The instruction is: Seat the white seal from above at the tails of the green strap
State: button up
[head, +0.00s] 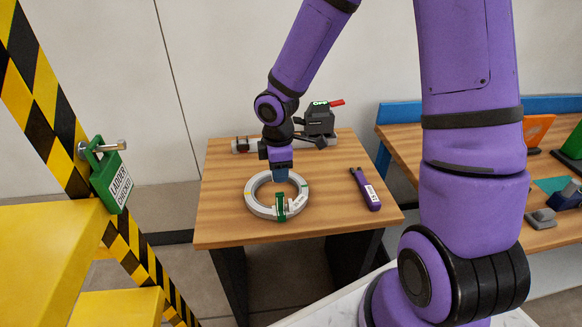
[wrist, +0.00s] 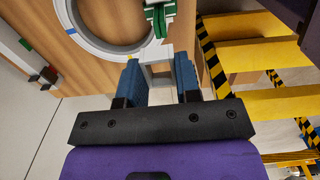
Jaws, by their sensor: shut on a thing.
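The grey coil (head: 252,204) lies flat on the wooden table. The green strap (head: 280,208) wraps its near side in the head view. In the wrist view the strap (wrist: 160,17) shows at the top, across the coil's band (wrist: 90,40). The seal appears apart from the strap. In the head view the seal cannot be made out behind the fingers.
The table (head: 225,225) also holds a purple tool (head: 367,190) right of the coil and a dark device with a red lever (head: 319,118) at the back. Yellow steps (head: 45,250) stand to the left. Another bench (head: 500,205) is at right. The table's front left is clear.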

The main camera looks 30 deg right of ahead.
aim_at(280, 194)
jog(key=shift+f, duration=0.1)
dwell(0.3)
jog(key=shift+f, duration=2.3)
jog(key=shift+f, duration=2.1)
jog(key=o, duration=1)
jog(key=shift+c, duration=0.2)
notch_tip(280, 194, up, 11)
jog(key=shift+f, duration=0.1)
